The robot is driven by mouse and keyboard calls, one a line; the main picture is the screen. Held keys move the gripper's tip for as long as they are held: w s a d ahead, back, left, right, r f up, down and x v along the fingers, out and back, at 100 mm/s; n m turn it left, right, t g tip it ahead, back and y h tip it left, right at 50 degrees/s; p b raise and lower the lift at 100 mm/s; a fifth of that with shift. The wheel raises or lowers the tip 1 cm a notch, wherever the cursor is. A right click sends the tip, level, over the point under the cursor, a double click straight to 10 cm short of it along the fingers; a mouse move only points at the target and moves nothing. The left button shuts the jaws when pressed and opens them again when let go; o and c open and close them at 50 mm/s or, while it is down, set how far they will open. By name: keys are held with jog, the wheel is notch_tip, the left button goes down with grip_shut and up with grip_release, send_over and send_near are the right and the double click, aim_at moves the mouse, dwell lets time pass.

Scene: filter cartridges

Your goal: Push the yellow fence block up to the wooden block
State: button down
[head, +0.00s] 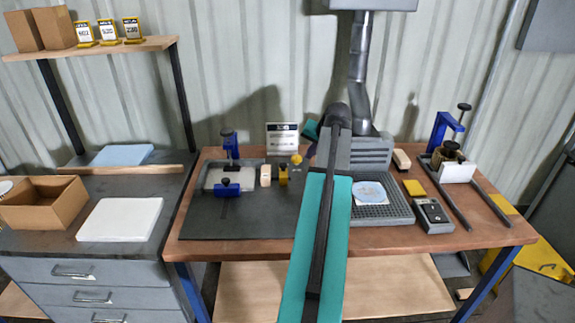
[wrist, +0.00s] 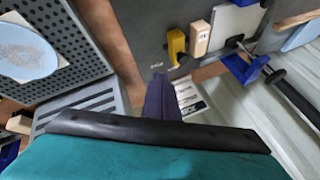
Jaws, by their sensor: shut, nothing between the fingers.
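The yellow fence block (head: 283,175) stands upright on the dark mat, just right of the pale wooden block (head: 265,175). A narrow gap seems to separate them. In the wrist view the yellow fence block (wrist: 176,46) is left of the wooden block (wrist: 199,38), again with a small gap. My gripper (wrist: 158,78) shows as dark purple fingers, shut and empty, apart from the yellow block. In the head view my arm largely hides the gripper, which is behind and right of the blocks.
A light plate (head: 222,178) with blue clamps (head: 230,143) lies left of the wooden block. A white sign (head: 282,135) stands behind the blocks. A perforated tray (head: 385,208) with a pale blue disc is on the right. The front of the dark mat (head: 240,218) is clear.

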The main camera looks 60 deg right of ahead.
jog(key=shift+w+a, duration=0.1)
jog(key=shift+w, duration=0.15)
jog(key=p, duration=0.5)
send_near(283, 172)
jog(key=shift+w+d+f, duration=0.3)
jog(key=shift+d+f, duration=0.45)
jog(key=shift+d, duration=0.15)
jog(key=shift+w+d+f, duration=0.3)
jog(key=shift+d+f, duration=0.45)
jog(key=shift+d, duration=0.15)
